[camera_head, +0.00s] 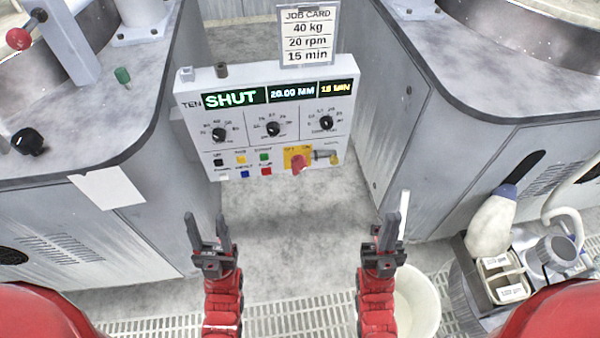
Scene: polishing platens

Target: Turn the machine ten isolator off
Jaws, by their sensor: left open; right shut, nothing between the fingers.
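The control panel (265,100) for machine ten stands upright in the middle of the head view, with "TEN" beside a lit display reading "SHUT", "20.00 MM" and "15 MIN". The isolator is a red knob (298,164) on a yellow plate (290,153) at the panel's lower right. Its markings are too small to tell its setting. My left gripper (207,217) is open and empty, below and left of the panel, apart from it. My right gripper (390,220) is shut and empty, below and right of the isolator, apart from it.
A grey metal and brass fitting (325,155) sits right beside the isolator. Coloured buttons (241,165) lie to its left, dials (273,129) above. A job card (307,35) stands at the panel's top.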

